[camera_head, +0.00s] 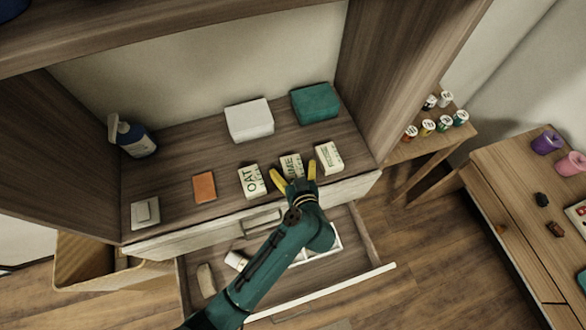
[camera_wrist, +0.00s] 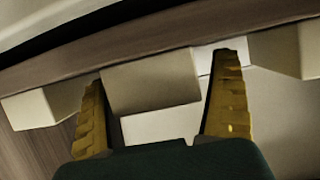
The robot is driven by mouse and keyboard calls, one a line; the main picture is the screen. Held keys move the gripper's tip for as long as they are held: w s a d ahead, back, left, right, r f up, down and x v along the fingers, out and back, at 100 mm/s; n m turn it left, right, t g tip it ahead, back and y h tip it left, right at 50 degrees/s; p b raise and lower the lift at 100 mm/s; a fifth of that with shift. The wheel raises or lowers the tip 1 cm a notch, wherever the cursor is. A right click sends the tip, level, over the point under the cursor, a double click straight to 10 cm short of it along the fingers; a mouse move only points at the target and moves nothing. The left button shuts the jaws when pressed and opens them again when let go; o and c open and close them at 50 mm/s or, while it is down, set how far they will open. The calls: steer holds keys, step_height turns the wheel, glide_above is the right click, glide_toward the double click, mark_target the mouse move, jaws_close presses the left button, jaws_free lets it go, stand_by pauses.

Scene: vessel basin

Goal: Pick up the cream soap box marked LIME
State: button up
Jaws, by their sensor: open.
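The cream soap box marked LIME (camera_head: 291,163) lies on the wooden shelf, in a row between a cream box marked OAT (camera_head: 251,182) on its left and another cream box (camera_head: 328,158) on its right. My gripper (camera_head: 293,181) is open at its front, its yellow fingers partly hiding the box and its lettering. In the wrist view a cream box (camera_wrist: 153,82) stands ahead, between the open fingers (camera_wrist: 162,105). I cannot tell whether the fingers touch it. Parts of its neighbours show at the left (camera_wrist: 45,107) and right (camera_wrist: 290,50).
An orange block (camera_head: 204,187), a white square item (camera_head: 145,213) and a spray bottle (camera_head: 133,138) are to the left. A white box (camera_head: 249,120) and a teal box (camera_head: 315,103) stand behind. An open drawer (camera_head: 350,286) lies below my arm. The cabinet's side wall (camera_head: 385,75) bounds the right.

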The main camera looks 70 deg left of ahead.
steer(key=c, duration=1.3)
steer(key=shift+r, duration=0.15)
